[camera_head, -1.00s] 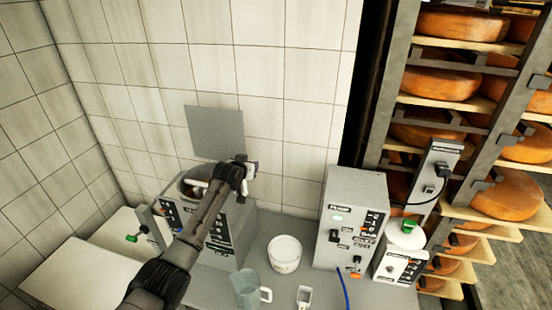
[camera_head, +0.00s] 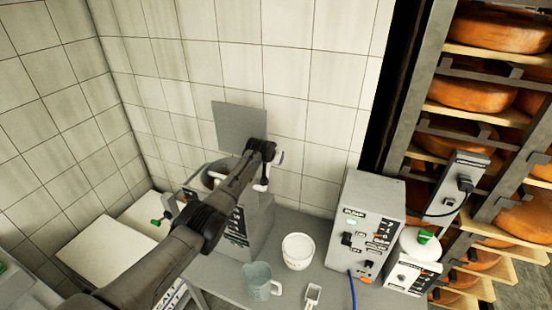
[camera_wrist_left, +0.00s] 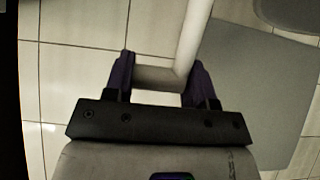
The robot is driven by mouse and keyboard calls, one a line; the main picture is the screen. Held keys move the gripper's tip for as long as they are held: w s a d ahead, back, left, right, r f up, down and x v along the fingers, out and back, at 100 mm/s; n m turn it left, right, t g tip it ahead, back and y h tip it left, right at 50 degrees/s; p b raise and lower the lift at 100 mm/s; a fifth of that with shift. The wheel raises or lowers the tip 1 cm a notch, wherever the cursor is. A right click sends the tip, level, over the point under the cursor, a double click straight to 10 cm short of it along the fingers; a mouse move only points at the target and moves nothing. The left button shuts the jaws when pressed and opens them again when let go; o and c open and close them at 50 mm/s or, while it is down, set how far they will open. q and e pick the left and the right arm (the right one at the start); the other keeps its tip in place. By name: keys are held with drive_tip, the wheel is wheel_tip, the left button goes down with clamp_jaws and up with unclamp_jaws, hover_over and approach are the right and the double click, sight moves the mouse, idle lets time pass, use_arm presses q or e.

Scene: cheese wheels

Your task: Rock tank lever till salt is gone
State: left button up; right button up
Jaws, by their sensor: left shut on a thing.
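The grey tank (camera_head: 258,228) stands on the bench against the tiled wall, with labels on its front and its grey lid plate (camera_head: 238,128) raised behind it. My left gripper (camera_head: 266,160) is above the tank's right side. In the left wrist view, its dark purple fingers (camera_wrist_left: 158,80) are shut on the pale lever (camera_wrist_left: 190,40), whose bent end lies between them. My arm hides much of the tank's opening, and I cannot see any salt inside it. My right gripper is not in view.
A white tub (camera_head: 298,252), a translucent jug (camera_head: 258,284) and a small scoop (camera_head: 313,294) stand on the bench right of the tank. A grey control box (camera_head: 362,225) and a blue hose (camera_head: 351,290) are beyond them. Cheese shelves (camera_head: 480,110) fill the right.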

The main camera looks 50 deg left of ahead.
use_arm(q)
drive_tip(key=shift+d+f, duration=0.15)
drive_tip(key=shift+f, duration=0.05)
drive_tip(key=o, duration=1.2)
drive_tip(key=shift+w+r, duration=0.1)
drive_tip(key=shift+w, duration=0.1)
drive_tip(key=shift+s+r, duration=0.15)
drive_tip(key=shift+s+d+r+p, duration=0.1)
drive_tip(key=shift+s+r+p, duration=0.25)
drive_tip(key=shift+s+r, duration=0.1)
drive_tip(key=v, duration=1.2)
drive_tip(key=shift+d, duration=0.15)
drive_tip(key=shift+s, duration=0.15)
